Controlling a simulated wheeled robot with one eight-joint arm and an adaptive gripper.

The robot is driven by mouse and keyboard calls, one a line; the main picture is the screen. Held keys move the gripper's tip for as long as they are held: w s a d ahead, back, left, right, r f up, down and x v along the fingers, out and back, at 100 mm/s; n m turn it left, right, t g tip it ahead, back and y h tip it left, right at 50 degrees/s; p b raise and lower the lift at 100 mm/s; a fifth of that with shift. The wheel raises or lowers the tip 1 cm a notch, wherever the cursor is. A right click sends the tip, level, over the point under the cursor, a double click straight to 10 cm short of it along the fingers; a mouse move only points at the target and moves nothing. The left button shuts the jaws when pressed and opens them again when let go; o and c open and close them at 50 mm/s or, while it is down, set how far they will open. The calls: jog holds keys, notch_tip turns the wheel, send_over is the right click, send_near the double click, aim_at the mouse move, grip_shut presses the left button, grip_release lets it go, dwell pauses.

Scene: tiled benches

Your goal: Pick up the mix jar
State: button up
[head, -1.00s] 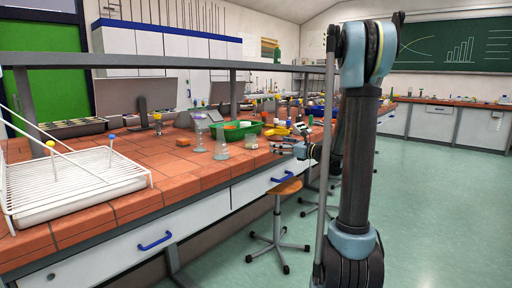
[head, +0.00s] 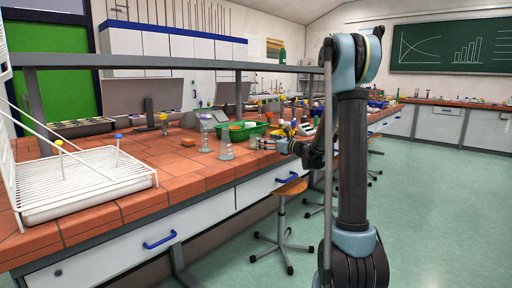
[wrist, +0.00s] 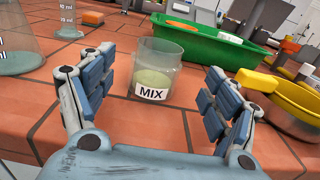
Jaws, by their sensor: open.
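The mix jar (wrist: 155,72) is a clear glass jar with pale yellow-green contents and a white label reading MIX. In the wrist view it stands upright on the tiled bench, just ahead of my gripper and roughly centred between its fingers. My gripper (wrist: 160,92) is open and empty, with a blue-padded finger on either side of the view. The jar appears apart from both fingers. In the head view my gripper (head: 265,144) is over the bench edge, and the jar is too small there to make out clearly.
In the wrist view a green tray (wrist: 200,45) is behind the jar. A yellow-handled metal pan (wrist: 290,100) is close to the right finger. A graduated flask (wrist: 25,45) stands left. In the head view a white wire rack (head: 80,185) fills the bench's left end.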

jog(key=shift+x, duration=2.65)
jog(key=shift+s, duration=0.1)
jog(key=shift+c, duration=0.2)
jog(key=c, duration=1.6)
jog(key=shift+o, duration=0.2)
jog(key=shift+r, duration=0.1)
notch_tip(320, 180, up, 10)
